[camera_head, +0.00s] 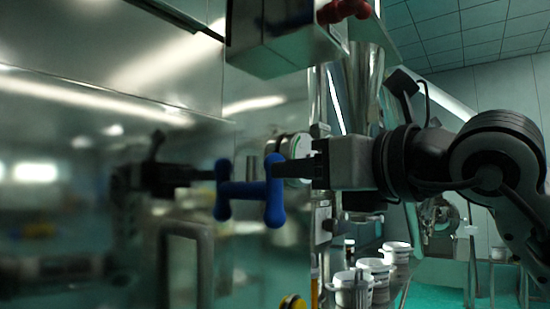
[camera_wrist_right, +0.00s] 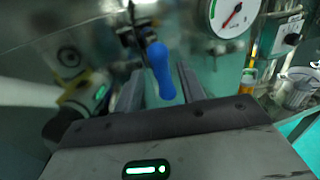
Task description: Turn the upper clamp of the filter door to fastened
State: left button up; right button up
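The upper clamp's blue handle (camera_head: 274,190) stands roughly upright in front of the shiny door (camera_head: 120,85), with a blue stem running left to it. A mirrored copy of handle and gripper shows in the metal. My right gripper (camera_head: 284,169) comes in from the right at the handle's upper part. In the right wrist view, the blue handle (camera_wrist_right: 161,70) lies between the two dark fingers, with a gap visible on each side. The right gripper is open around it; contact is not clear. My left gripper is not in view.
A round gauge with a red needle (camera_wrist_right: 236,17) sits close to the right of the handle. A metal box (camera_head: 280,45) with a red part (camera_head: 343,10) hangs above. Several white jars (camera_head: 375,275) stand below my right arm. A yellow-capped item (camera_head: 293,302) is lower down.

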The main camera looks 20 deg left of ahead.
jog(key=p+x, duration=0.1)
jog(key=x, duration=0.4)
jog(key=shift+w+a+p, duration=0.2)
jog(key=shift+a+p, duration=0.15)
jog(key=shift+p, duration=0.05)
grip_shut()
